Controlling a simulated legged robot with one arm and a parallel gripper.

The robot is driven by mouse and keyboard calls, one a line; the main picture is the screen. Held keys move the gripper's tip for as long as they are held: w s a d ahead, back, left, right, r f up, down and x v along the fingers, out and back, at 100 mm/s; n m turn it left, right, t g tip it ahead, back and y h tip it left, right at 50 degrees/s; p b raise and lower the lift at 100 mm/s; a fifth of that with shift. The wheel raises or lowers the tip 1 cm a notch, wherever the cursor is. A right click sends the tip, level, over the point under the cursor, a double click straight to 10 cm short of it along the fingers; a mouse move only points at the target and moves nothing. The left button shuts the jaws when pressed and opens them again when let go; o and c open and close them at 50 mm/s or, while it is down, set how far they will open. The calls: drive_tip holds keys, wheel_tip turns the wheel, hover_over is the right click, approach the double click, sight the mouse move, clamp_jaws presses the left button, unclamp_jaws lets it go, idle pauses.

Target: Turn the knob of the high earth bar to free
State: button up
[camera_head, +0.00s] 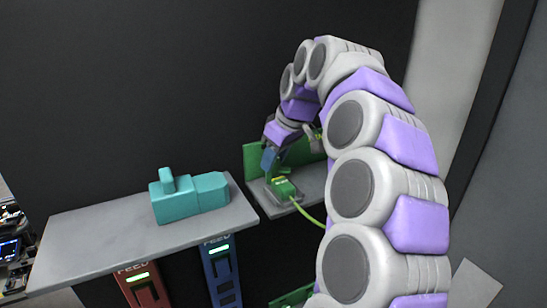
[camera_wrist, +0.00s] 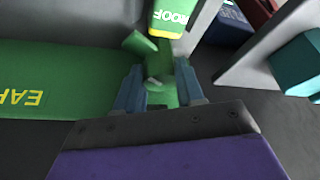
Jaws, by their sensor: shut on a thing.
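The high earth bar shows as a green panel (camera_head: 255,163) on a grey shelf in the head view. In the wrist view the green panel (camera_wrist: 40,65) fills the left side, with part of yellow lettering upside down. My gripper (camera_head: 269,160) is in front of the bar. In the wrist view its two blue fingers (camera_wrist: 160,88) stand on either side of a green knob (camera_wrist: 158,66) and are shut on it. The knob's lower part is hidden by the gripper, and its marked setting cannot be read.
A teal device (camera_head: 190,198) stands on the left shelf (camera_head: 85,240), above red (camera_head: 142,288) and blue (camera_head: 221,272) FEED units.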

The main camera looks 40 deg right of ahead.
idle(0.4)
drive_tip(key=o, duration=0.8)
drive_tip(key=shift+r, duration=0.1)
drive_tip(key=shift+o, duration=1.2)
drive_tip(key=shift+s+a, duration=0.15)
drive_tip(key=shift+a, duration=0.05)
drive_tip(key=shift+d, duration=0.15)
